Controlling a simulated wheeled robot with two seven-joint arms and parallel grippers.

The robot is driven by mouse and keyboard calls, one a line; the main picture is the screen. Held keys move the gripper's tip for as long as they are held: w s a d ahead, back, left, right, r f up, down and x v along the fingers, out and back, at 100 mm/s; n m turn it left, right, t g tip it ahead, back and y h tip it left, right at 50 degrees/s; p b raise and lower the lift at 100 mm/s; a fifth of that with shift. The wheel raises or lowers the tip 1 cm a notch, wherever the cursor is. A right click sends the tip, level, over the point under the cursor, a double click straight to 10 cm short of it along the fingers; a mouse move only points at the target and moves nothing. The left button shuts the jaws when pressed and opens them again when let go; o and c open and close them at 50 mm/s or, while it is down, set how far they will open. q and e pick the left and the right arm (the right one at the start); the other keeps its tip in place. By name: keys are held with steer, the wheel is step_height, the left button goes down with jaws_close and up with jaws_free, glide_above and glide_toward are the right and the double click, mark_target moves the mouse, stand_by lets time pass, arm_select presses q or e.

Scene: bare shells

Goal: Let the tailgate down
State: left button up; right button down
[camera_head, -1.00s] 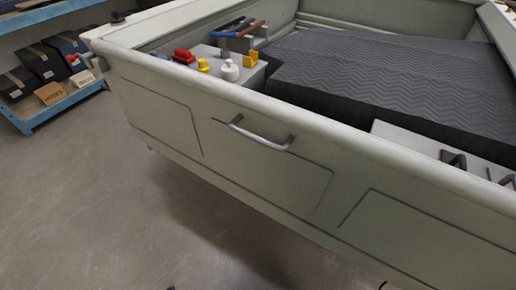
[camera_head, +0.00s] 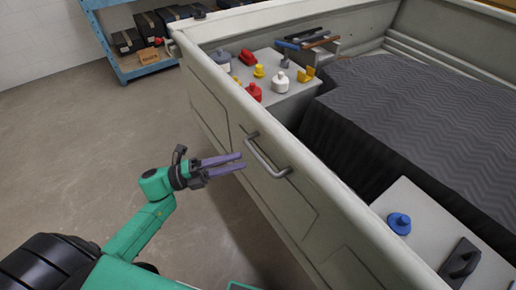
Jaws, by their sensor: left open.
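The tailgate (camera_head: 225,112) is a pale grey-green panel at the near end of the truck bed. It stands upright and closed. A silver bar handle (camera_head: 262,160) with dark mounts is on its outer face. My left gripper (camera_head: 243,162) comes in from the left on a green arm. Its two purple fingers are open with nothing between them. Their tips point at the handle and appear just short of it, to its left. I cannot tell the exact gap in depth. My right gripper is not in view.
Inside the bed, a grey box top (camera_head: 270,72) holds several coloured bottles and caps. Another light box (camera_head: 430,220) carries a blue knob and a black handle. A blue shelf (camera_head: 150,68) stands behind. The floor at left is clear.

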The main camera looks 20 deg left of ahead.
mark_target(258, 155)
arm_select(q)
steer(key=p+x, duration=0.1)
steer(key=x, duration=0.5)
steer(key=shift+w+d+r+p, duration=0.1)
steer(key=shift+d+r+p, duration=0.1)
steer(key=shift+d+p, duration=0.2)
steer(key=shift+f, duration=0.1)
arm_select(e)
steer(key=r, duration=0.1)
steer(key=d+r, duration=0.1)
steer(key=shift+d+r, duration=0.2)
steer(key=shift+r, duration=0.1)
arm_select(q)
jaws_close()
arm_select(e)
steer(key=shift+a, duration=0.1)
